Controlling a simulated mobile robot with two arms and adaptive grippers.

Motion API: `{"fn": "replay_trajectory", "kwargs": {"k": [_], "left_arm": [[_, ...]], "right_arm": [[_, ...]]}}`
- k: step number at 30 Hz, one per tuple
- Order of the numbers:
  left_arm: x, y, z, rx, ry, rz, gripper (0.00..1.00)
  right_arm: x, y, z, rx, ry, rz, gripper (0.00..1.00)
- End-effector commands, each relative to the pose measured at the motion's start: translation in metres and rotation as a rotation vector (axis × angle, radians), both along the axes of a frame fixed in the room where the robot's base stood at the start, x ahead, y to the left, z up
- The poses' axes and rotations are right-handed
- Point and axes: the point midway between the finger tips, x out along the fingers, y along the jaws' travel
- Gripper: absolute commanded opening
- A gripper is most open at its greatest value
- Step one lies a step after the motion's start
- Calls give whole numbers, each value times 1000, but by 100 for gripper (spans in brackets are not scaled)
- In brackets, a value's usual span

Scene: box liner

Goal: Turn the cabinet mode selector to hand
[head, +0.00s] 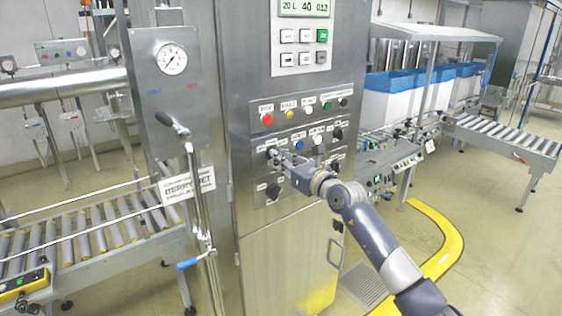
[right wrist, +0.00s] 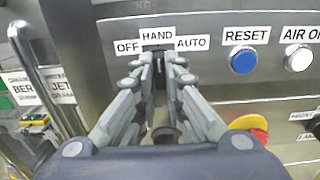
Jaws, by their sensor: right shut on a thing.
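The mode selector is a dark knob (right wrist: 158,70) on the steel cabinet panel, with the labels OFF on its left, HAND above (right wrist: 157,35) and AUTO on its right. My right gripper (right wrist: 158,62) is shut on the knob, a finger on either side. The visible part of the knob looks upright, under HAND; its lower part is partly hidden. In the head view my right gripper (head: 281,157) reaches the panel from the right, and its fingertips cover much of the selector. My left gripper is not in view.
In the right wrist view, a blue RESET button (right wrist: 243,60) and a white button (right wrist: 301,58) sit right of the selector. A yellow-and-red control (right wrist: 249,125) is lower right. The cabinet display (head: 306,8) is above; a gauge pipe (head: 198,190) stands left.

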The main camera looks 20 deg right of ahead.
Motion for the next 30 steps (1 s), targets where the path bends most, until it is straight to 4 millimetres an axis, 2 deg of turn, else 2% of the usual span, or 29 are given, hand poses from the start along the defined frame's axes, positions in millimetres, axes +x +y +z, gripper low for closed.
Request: {"fn": "replay_trajectory", "kwargs": {"k": [10, 11, 12, 13, 24, 30], "left_arm": [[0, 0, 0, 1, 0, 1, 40], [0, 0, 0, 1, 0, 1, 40], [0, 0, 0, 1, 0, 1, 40], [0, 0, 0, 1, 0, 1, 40], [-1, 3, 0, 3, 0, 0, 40], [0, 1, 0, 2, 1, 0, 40]], "right_arm": [[0, 0, -1, -3, 2, 0, 0], [0, 0, -1, -3, 2, 0, 17], [0, 0, -1, -3, 2, 0, 26], [0, 0, -1, -3, 2, 0, 30], [-1, 0, -1, -1, 1, 0, 30], [-17, -7, -2, -1, 1, 0, 30]]}}
